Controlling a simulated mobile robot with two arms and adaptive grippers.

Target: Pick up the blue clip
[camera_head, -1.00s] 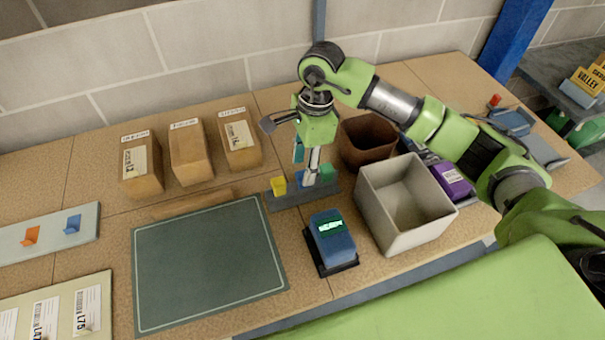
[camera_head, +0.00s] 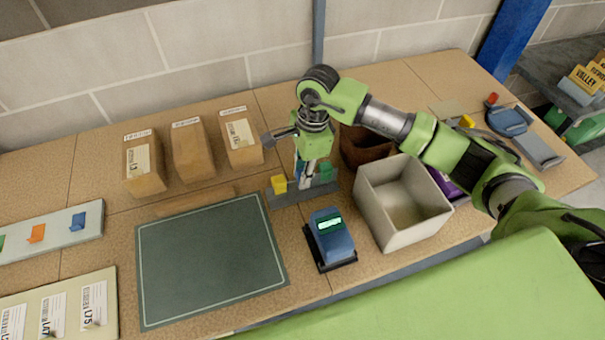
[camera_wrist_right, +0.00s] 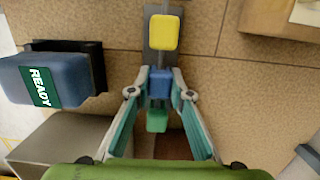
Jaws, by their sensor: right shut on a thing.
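A narrow grey strip (camera_head: 285,199) on the bench carries a yellow clip (camera_head: 279,184), a blue clip and a green clip (camera_head: 327,173). My right gripper (camera_head: 306,184) reaches down over the strip and largely hides the blue clip in the head view. In the wrist view the blue clip (camera_wrist_right: 159,82) lies between the two fingertips, with the yellow clip (camera_wrist_right: 164,34) above and the green clip (camera_wrist_right: 157,120) below. The right gripper is shut on the blue clip, which still appears at the strip. My left gripper is not in view.
A blue device reading READY (camera_head: 328,236) stands in front of the strip. A grey open bin (camera_head: 413,239) is right of it, with a brown bin (camera_head: 350,150) behind. Several cardboard boxes (camera_head: 192,150) stand at the back left. The dark green mat (camera_head: 210,262) is clear.

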